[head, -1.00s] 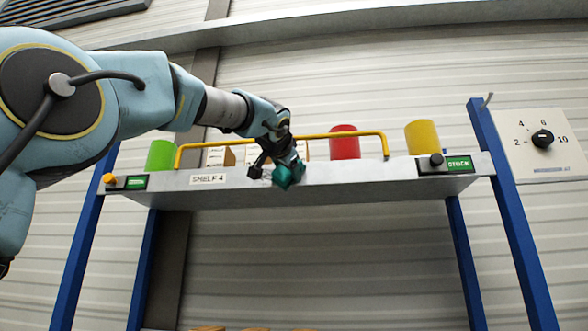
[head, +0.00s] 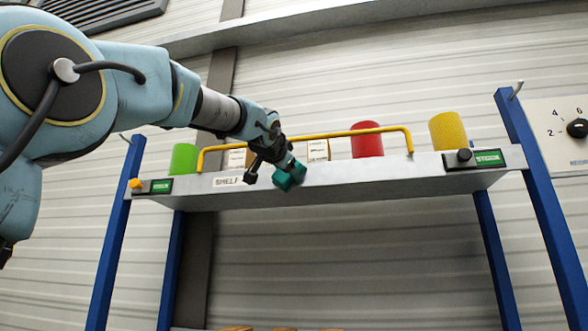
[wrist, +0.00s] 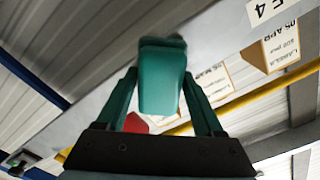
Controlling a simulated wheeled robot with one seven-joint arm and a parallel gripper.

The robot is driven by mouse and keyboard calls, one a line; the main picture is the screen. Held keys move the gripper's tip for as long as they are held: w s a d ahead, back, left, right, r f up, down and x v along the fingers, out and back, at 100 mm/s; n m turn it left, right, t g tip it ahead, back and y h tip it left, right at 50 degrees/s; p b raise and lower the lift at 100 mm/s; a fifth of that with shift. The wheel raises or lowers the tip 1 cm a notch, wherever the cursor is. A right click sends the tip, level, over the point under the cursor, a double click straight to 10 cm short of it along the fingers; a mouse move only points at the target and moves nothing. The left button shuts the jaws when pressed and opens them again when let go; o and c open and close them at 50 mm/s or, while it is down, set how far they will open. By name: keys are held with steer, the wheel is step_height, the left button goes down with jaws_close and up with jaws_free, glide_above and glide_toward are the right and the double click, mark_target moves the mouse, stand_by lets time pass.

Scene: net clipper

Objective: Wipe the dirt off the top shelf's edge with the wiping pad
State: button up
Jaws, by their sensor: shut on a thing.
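My gripper (head: 275,172) is shut on the teal wiping pad (head: 290,176), at the front edge of the top shelf (head: 350,180), just right of the shelf label (head: 228,181). In the wrist view the pad (wrist: 162,80) sits between the two teal fingers, with the shelf edge (wrist: 215,30) behind it. The pad appears at or very near the edge; I cannot tell whether it touches. I cannot make out any dirt on the edge.
A yellow rail (head: 340,133) runs above the shelf's front. A green cylinder (head: 183,158), small boxes (head: 318,151), a red cylinder (head: 367,139) and a yellow cylinder (head: 448,131) stand on the shelf. Blue posts (head: 540,200) carry it. A dial panel (head: 560,138) hangs at right.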

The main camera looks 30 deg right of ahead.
steer(key=shift+w+a+p, duration=1.3)
steer(key=shift+w+a, duration=0.4)
steer(key=shift+a, duration=0.1)
steer(key=shift+f, duration=0.1)
steer(key=b+v, duration=0.2)
steer(key=v, duration=0.4)
steer(key=shift+b, duration=0.3)
steer(key=shift+b+v, duration=0.7)
steer(key=shift+v, duration=0.85)
